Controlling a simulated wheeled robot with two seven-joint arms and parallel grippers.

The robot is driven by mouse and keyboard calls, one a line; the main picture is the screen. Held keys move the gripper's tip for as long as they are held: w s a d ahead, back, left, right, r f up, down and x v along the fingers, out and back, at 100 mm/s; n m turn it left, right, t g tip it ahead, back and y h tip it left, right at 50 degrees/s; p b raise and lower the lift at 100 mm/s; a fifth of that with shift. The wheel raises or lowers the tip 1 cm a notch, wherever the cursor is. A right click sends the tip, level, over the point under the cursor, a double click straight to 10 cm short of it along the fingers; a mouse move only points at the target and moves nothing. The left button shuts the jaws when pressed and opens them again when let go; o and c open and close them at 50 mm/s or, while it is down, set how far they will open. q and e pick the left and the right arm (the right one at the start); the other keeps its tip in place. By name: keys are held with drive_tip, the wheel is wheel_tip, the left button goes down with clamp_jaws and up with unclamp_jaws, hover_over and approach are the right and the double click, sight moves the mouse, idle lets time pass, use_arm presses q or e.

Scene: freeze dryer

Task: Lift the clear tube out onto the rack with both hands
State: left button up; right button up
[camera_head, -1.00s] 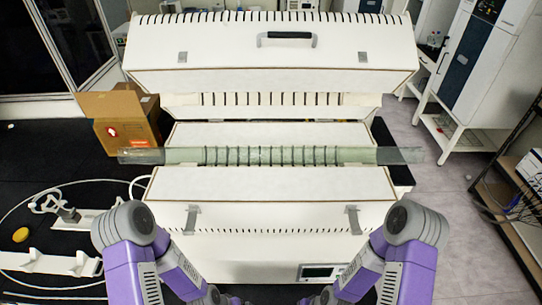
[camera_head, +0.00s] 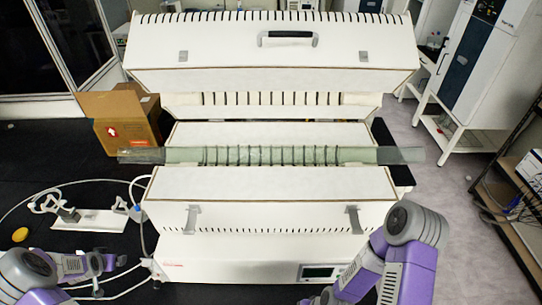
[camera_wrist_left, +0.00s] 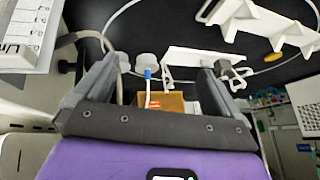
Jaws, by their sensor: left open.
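The clear tube (camera_head: 400,155) lies level across the open white furnace (camera_head: 270,215), and both its ends stick out past the sides. Its middle runs along the slotted bed. A white rack with upright cradles (camera_head: 95,219) is on the dark floor at the left; white rack parts also show in the left wrist view (camera_wrist_left: 262,25). My left gripper (camera_head: 122,262) is low, left of the furnace front and apart from the tube. In the left wrist view its fingers (camera_wrist_left: 160,88) are spread with nothing gripped. My right arm is at the lower right; its gripper is not visible.
The furnace lid (camera_head: 270,55) stands raised behind the tube. A cardboard box (camera_head: 120,118) is at the left back. A cable or hose (camera_head: 140,200) runs beside the furnace's left side. A yellow object (camera_head: 20,235) lies at far left.

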use_arm(q)
drive_tip(key=w+d+r+m+t, duration=0.2)
drive_tip(key=w+r+m+t, duration=0.2)
drive_tip(key=w+r+m, duration=0.6)
drive_tip(key=m+t+h, duration=0.3)
drive_tip(key=m+t, duration=0.1)
drive_tip(key=m, duration=0.5)
approach(136, 158)
drive_tip(key=w, duration=0.3)
drive_tip(key=x, duration=0.5)
drive_tip(key=f+x, duration=0.1)
drive_tip(key=x, duration=0.4)
drive_tip(key=shift+a+f, duration=0.1)
drive_tip(key=shift+f, duration=0.1)
